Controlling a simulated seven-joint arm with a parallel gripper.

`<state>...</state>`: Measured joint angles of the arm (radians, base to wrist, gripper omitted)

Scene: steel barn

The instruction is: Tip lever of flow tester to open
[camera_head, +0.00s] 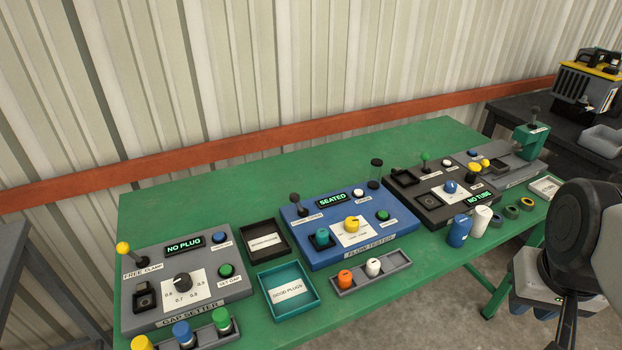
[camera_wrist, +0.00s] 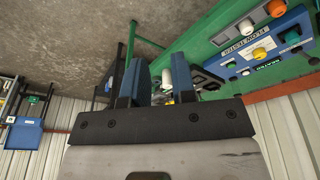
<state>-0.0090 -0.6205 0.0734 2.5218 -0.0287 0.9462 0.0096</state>
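The flow tester (camera_head: 335,258) is a blue panel unit in the middle of the green bench, with its display reading SEATED. Its lever (camera_head: 296,199) is a dark stick with a black ball at the panel's back left; the label beside it is too small to read. A teal plug (camera_head: 322,237) sits at the front left of the panel, beside a yellow knob (camera_head: 351,224). My gripper (camera_wrist: 157,62) is open and empty, away from the lever, off to the right in the head view.
The gap setter (camera_head: 210,262) stands left of the flow tester, with black and teal trays (camera_head: 287,312) between. A grey holder (camera_head: 372,278) with orange and white plugs lies in front. Another tester (camera_head: 432,208), showing NO TUBE, stands right, with blue and white cylinders (camera_head: 481,222) before it.

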